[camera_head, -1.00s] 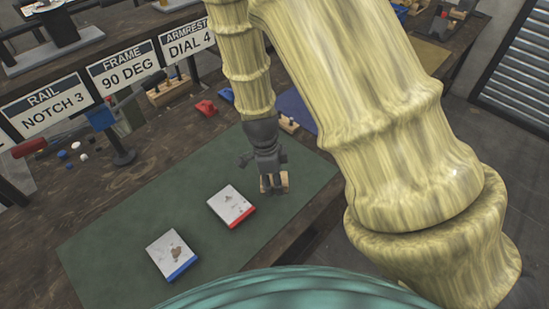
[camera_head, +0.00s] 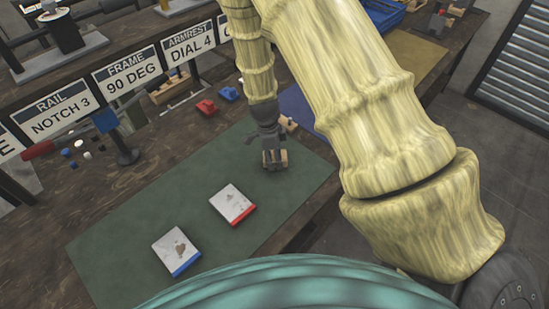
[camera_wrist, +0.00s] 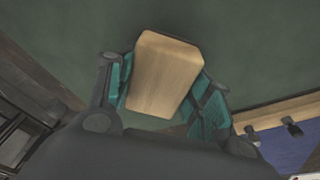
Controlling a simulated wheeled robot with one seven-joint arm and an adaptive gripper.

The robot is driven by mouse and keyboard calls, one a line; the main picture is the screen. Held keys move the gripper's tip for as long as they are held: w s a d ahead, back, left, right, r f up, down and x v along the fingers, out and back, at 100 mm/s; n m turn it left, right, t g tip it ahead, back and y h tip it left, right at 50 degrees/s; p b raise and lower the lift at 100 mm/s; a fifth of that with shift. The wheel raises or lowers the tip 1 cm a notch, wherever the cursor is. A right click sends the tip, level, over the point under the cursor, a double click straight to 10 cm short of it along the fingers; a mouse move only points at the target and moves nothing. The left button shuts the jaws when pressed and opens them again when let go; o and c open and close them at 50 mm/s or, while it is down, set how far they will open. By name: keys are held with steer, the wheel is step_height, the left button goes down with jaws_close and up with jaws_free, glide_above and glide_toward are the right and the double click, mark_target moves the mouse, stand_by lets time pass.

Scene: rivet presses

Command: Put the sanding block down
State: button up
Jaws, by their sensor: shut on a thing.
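The sanding block (camera_wrist: 163,75) is a pale wooden block between the teal-padded fingers of my gripper (camera_wrist: 168,90) in the wrist view. In the head view, my gripper (camera_head: 273,158) is shut on the block (camera_head: 282,157) near the far right part of the green mat (camera_head: 130,245). Green mat surface shows around the block in the wrist view. I cannot tell whether the block touches the mat or hangs just above it.
A red-edged booklet (camera_head: 231,204) and a blue-edged booklet (camera_head: 176,250) lie on the mat. Signs (camera_head: 127,73) stand along the bench's back. Bare mat lies between the gripper and the booklets.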

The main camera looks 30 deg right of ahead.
steer(key=shift+f, duration=0.9)
steer(key=shift+f, duration=0.15)
steer(key=o, duration=1.1)
steer(key=shift+c, duration=0.2)
steer(key=shift+r, duration=0.25)
steer(key=shift+w+a+r+b, duration=0.2)
steer(key=shift+r+b, duration=0.35)
steer(key=shift+r, duration=1.4)
steer(key=shift+w+a+r+b, duration=0.2)
steer(key=shift+r+b, duration=0.3)
steer(key=shift+r, duration=1.45)
steer(key=shift+w+a+r+b, duration=0.1)
steer(key=shift+a+r+b, duration=0.3)
steer(key=shift+r, duration=1.55)
steer(key=shift+d, duration=0.15)
steer(key=shift+r, duration=0.1)
